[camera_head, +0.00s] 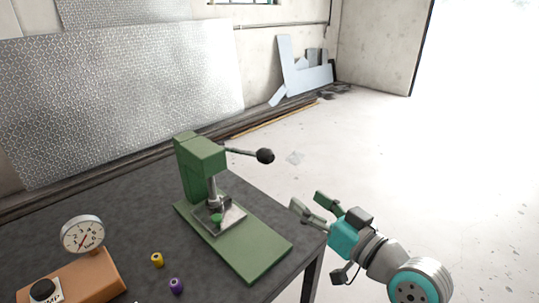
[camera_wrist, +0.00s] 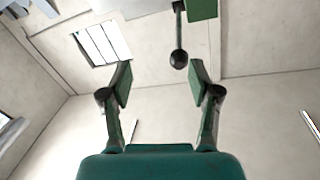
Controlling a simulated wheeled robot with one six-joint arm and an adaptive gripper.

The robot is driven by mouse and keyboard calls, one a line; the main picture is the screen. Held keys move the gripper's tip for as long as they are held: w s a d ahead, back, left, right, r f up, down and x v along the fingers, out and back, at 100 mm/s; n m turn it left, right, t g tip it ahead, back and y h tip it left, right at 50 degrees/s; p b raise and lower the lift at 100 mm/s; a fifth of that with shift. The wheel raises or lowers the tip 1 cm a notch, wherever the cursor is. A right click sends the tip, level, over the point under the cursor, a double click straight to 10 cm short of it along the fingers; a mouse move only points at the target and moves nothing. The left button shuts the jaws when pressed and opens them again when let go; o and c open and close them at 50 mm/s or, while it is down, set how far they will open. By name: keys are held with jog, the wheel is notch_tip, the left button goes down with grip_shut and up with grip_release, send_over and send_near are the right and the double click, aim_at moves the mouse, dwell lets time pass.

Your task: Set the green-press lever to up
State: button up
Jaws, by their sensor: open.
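The green press (camera_head: 205,165) stands on the dark table. Its lever (camera_head: 242,152) sticks out to the right from the press head, close to level, with a black ball knob (camera_head: 265,156) at its end. A small green piece (camera_head: 217,217) sits on the metal plate under the ram. My gripper (camera_head: 308,204) is open and empty, to the right of the press and lower in the picture than the knob. In the wrist view, the knob (camera_wrist: 179,59) shows beyond and between the open fingertips (camera_wrist: 160,78), apart from them. Part of the green press head (camera_wrist: 202,8) shows at the top.
A gauge (camera_head: 83,235) on an orange-brown base (camera_head: 95,280) stands at the table's left front. The table's right edge lies between the press and my gripper. The floor to the right is clear.

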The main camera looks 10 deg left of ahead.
aim_at(272, 159)
notch_tip(272, 159, up, 6)
jog(key=a+n+g+y, duration=0.2)
jog(key=x, duration=0.7)
jog(key=w+x, duration=0.1)
jog(key=x, duration=0.2)
jog(key=shift+w+d+f, duration=0.1)
jog(key=shift+w+f, duration=0.05)
jog(key=shift+w, duration=0.05)
